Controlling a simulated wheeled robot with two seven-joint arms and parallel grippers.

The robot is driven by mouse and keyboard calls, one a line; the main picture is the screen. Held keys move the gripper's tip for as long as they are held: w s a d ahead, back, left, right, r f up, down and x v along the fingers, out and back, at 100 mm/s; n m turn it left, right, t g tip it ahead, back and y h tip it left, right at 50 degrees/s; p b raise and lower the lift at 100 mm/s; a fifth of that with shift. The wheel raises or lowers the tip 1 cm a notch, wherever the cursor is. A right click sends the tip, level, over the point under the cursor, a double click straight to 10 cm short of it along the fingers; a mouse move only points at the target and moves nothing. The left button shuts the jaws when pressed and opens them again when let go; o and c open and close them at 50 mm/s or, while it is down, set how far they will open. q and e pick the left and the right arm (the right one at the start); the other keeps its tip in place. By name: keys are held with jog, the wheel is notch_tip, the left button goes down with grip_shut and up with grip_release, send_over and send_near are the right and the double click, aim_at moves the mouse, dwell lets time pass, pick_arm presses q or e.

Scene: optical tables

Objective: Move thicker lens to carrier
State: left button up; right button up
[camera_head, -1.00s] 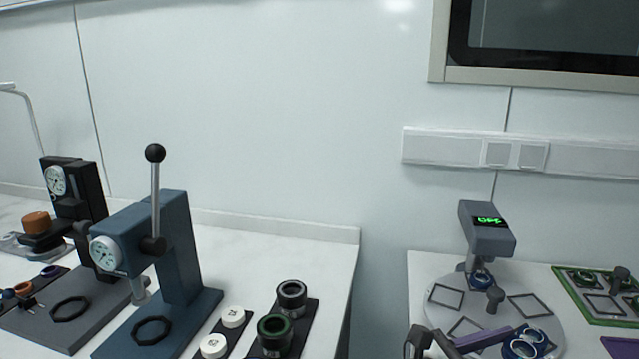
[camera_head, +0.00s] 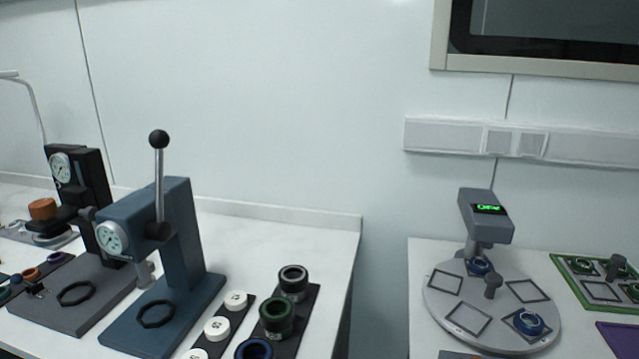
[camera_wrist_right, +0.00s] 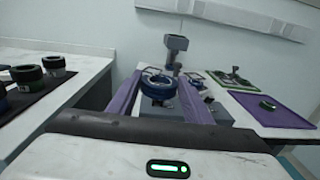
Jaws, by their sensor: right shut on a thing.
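My right gripper (camera_wrist_right: 160,95) has purple fingers and is shut on a blue-ringed lens (camera_wrist_right: 158,82) in the right wrist view. The gripper is outside the head view. Another blue-ringed lens (camera_head: 529,322) sits in a square frame on the round grey turntable (camera_head: 462,337). A further blue ring (camera_head: 480,267) sits under the gauge with the green display (camera_head: 485,215). A green-edged tray (camera_head: 560,270) holds green-ringed pieces at the right. Which lens is thicker and which piece is the carrier, I cannot tell. My left gripper is not in view.
A blue press (camera_head: 180,240) and a black gauge stand (camera_head: 78,195) stand on the left table, beside white caps (camera_head: 217,328) and dark holders (camera_head: 277,318). A gap separates the two tables. A purple mat (camera_head: 622,338) lies at the right edge.

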jog(key=a+n+y, duration=0.1)
jog(key=s+a+n+y, duration=0.1)
jog(key=y, duration=0.1)
jog(key=s+a+n+y, duration=0.1)
jog(key=y, duration=0.1)
jog(key=shift+s+a+t, duration=0.1)
jog(key=shift+s+t, duration=0.05)
jog(key=shift+t, duration=0.15)
jog(key=shift+d+f, duration=0.15)
jog(key=shift+d, duration=0.4)
